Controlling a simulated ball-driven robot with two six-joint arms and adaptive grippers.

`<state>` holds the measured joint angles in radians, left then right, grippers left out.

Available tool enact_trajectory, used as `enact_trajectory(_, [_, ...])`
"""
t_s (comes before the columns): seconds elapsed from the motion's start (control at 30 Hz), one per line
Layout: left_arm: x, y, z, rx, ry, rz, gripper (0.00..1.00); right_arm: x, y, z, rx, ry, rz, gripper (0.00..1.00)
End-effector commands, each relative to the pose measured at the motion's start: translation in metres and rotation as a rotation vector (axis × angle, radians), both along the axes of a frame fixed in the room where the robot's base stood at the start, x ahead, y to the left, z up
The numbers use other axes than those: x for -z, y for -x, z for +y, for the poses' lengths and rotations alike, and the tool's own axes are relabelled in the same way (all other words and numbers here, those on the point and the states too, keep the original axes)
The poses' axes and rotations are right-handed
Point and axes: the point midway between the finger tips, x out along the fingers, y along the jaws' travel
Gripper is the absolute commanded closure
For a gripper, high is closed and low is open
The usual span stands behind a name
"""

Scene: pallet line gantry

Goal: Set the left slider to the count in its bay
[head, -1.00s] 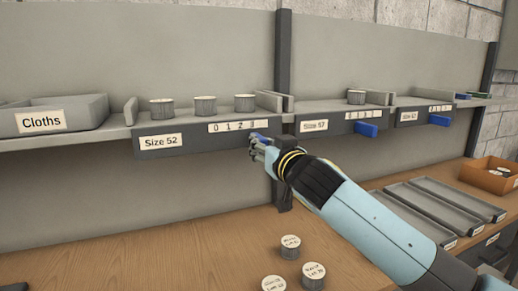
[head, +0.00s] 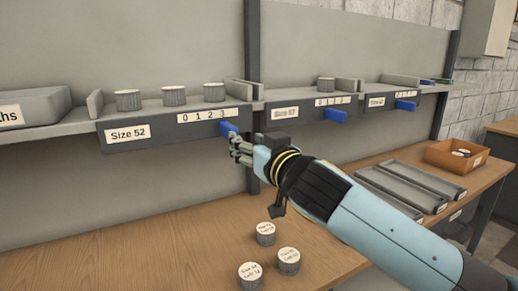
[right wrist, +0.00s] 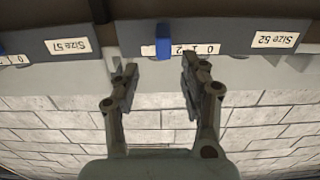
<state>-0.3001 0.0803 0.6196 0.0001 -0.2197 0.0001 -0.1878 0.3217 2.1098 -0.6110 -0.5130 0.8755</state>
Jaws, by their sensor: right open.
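The left bay (head: 178,131), labelled Size 52, holds three grey ribbed cans (head: 128,100), (head: 174,96), (head: 214,92) in a row on its shelf. Its front carries a 0 1 2 3 scale. The blue slider (head: 229,128) sits at the 3 end; in the right wrist view the slider (right wrist: 163,42) covers the end past the 2. My right gripper (head: 239,147) is open and empty, just below and in front of the slider. In the right wrist view its fingers (right wrist: 158,72) are spread either side of the slider's line, tips short of it. My left gripper is out of view.
Two more bays with blue sliders (head: 335,116), (head: 405,105) lie to the right; the middle one holds one can (head: 326,84). Three cans (head: 265,234), (head: 288,261), (head: 250,276) stand on the wooden bench (head: 150,235). Grey trays and an orange box (head: 455,157) are at right.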

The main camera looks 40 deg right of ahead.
Motion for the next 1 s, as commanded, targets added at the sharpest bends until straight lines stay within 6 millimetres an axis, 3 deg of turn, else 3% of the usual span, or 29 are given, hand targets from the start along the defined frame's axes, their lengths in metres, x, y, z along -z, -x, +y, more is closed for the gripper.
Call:
enact_trajectory(0.1, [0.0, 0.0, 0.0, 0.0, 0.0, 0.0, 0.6, 0.0, 0.024, 0.006, -0.001, 0.0, 0.002, 0.56])
enact_trajectory(0.3, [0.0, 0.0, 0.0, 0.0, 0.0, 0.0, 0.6, 0.0, 0.046, 0.011, 0.0, 0.0, 0.001, 0.56])
enact_trajectory(0.9, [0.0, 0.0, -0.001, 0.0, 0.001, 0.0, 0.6, 0.0, 0.049, 0.011, 0.001, 0.0, 0.0, 0.56])
enact_trajectory(1.0, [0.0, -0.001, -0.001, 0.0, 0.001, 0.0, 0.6, 0.007, 0.054, 0.009, 0.023, -0.005, 0.034, 0.56])
